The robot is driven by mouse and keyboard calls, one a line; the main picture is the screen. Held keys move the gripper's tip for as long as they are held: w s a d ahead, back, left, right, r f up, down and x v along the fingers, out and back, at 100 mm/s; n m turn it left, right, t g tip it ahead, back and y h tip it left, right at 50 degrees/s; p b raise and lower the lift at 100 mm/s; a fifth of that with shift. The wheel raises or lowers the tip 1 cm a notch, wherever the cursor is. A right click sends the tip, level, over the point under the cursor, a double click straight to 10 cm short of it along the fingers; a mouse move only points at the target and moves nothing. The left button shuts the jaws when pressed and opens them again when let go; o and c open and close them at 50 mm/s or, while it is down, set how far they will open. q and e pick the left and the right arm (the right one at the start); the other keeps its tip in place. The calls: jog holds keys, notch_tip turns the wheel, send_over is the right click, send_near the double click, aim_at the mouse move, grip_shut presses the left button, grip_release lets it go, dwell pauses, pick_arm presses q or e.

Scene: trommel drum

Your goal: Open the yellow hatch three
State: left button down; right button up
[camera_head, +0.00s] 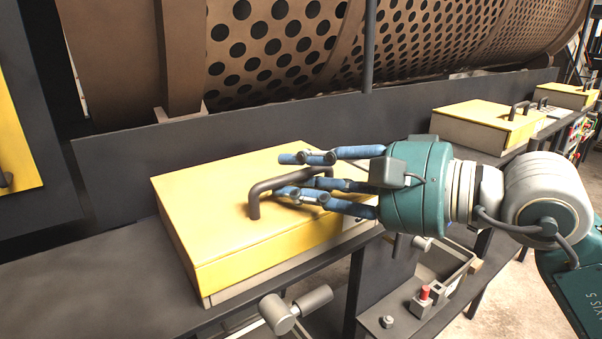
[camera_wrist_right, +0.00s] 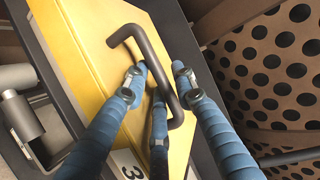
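The yellow hatch (camera_head: 215,245) lies flat and closed on the dark ledge. In the right wrist view the hatch (camera_wrist_right: 85,60) carries a white label with a black 3 (camera_wrist_right: 128,165). Its dark bar handle (camera_head: 254,207) stands up from the lid and also shows in the wrist view (camera_wrist_right: 150,55). My right gripper (camera_head: 290,175) reaches in from the right at the handle. Its blue fingers are open, with the handle bar between them in the wrist view (camera_wrist_right: 160,73). Whether any finger touches the bar I cannot tell. My left gripper is not in view.
A perforated brown drum (camera_head: 270,45) runs behind the ledge. Two more yellow hatches, a nearer one (camera_head: 485,112) and a farther one (camera_head: 567,95), lie to the right. A grey cylindrical fitting (camera_head: 280,312) and a red button (camera_head: 424,292) sit below the front edge.

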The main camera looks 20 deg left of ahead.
grip_shut()
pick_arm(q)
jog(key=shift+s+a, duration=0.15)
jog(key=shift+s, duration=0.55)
